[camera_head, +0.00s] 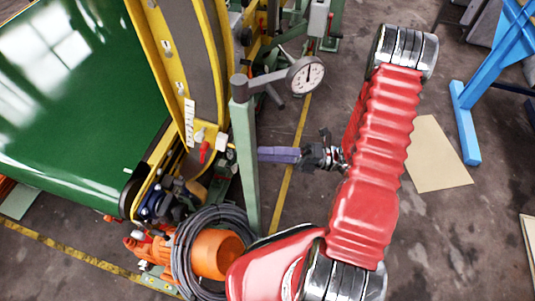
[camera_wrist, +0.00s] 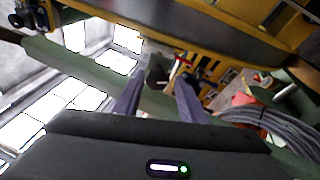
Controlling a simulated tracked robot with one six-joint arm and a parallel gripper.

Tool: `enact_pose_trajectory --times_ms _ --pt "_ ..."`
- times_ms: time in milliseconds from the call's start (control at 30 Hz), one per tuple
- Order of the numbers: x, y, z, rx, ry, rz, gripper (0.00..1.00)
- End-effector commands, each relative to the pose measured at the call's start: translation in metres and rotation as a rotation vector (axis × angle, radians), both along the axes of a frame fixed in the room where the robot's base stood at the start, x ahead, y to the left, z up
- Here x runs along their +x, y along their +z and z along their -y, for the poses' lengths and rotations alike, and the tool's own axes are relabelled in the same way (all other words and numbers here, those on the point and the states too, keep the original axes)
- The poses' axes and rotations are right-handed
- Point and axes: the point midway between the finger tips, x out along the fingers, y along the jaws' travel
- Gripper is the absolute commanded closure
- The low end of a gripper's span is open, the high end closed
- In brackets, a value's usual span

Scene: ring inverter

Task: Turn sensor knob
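My gripper (camera_head: 262,154) reaches left from my red arm, and its purple-grey fingers end close beside a green upright post (camera_head: 246,165). In the wrist view, my gripper (camera_wrist: 160,76) has its two fingers clearly apart. A dark grey piece (camera_wrist: 157,68) shows between the fingertips, close to the green bar (camera_wrist: 85,70); it may be the sensor knob, but I cannot tell for sure. I cannot tell whether the fingers touch it.
A green conveyor belt (camera_head: 70,95) with a yellow frame (camera_head: 150,65) stands left of the post. An orange motor (camera_head: 215,253) and a coiled dark cable (camera_head: 183,262) lie below. A blue stand (camera_head: 465,125) is at the right. Open floor lies right of the post.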

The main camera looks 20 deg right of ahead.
Motion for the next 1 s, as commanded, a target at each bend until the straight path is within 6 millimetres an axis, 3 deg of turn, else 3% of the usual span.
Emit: enact_pose_trajectory --times_ms 467,1000 --pt "-0.004 -0.001 0.009 0.005 0.004 0.0 0.62" --pt "-0.028 -0.015 0.083 0.003 0.001 0.001 0.62"
